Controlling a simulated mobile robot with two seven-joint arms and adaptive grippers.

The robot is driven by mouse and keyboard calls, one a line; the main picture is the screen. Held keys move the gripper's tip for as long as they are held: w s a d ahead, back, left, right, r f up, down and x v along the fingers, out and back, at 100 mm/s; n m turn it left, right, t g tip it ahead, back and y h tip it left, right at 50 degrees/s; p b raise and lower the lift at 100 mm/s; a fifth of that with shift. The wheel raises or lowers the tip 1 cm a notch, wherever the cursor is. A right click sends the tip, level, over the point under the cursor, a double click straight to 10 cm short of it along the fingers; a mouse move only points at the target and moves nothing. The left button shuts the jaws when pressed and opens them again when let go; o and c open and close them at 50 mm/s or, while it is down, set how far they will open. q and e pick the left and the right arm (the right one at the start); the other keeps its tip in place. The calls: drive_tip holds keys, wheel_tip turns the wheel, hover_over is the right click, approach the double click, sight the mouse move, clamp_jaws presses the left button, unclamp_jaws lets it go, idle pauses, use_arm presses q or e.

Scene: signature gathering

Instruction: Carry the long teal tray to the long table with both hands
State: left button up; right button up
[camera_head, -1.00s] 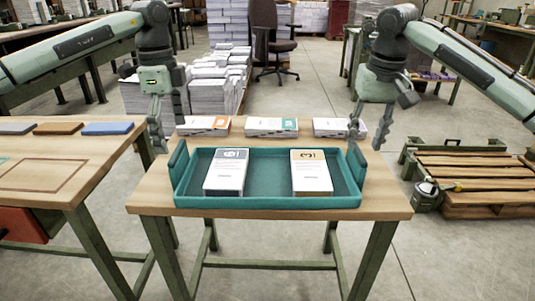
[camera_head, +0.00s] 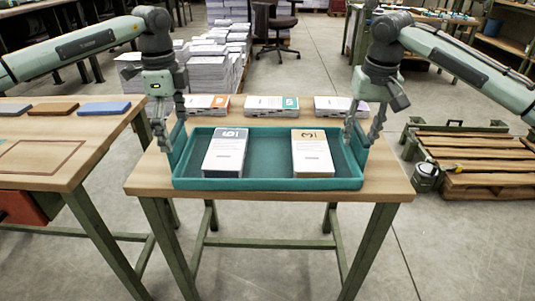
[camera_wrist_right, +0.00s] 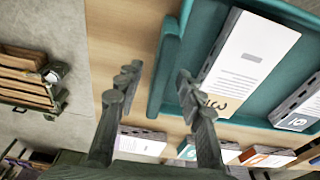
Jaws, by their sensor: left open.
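The long teal tray (camera_head: 268,184) sits on a small wooden table (camera_head: 385,180), holding two stacks of printed sheets: a grey-headed one (camera_head: 224,154) and a tan-headed one (camera_head: 312,155). It has an upright handle at each short end. My left gripper (camera_head: 167,138) is at the left handle, its fingers open and pointing down around it. My right gripper (camera_head: 362,135) is at the right handle. In the right wrist view the right gripper (camera_wrist_right: 157,76) is open, with the teal handle (camera_wrist_right: 167,72) between its fingertips. Which table is the long table is not clear.
Three paper stacks (camera_head: 271,106) stand behind the tray on the same table. A wooden table (camera_head: 95,135) to the left bears flat grey, brown and blue pieces. A green-framed wooden pallet (camera_head: 475,160) lies on the floor at right.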

use_arm(q)
drive_tip(key=shift+f, duration=0.85)
use_arm(e)
drive_tip(key=shift+w+f, duration=0.15)
drive_tip(key=shift+f, duration=0.7)
use_arm(q)
drive_tip(key=c, duration=1)
use_arm(e)
clamp_jaws()
use_arm(q)
drive_tip(key=c, duration=0.5)
drive_tip(key=shift+o, duration=0.2)
drive_tip(key=shift+r, duration=0.1)
use_arm(e)
drive_tip(key=shift+r, duration=0.15)
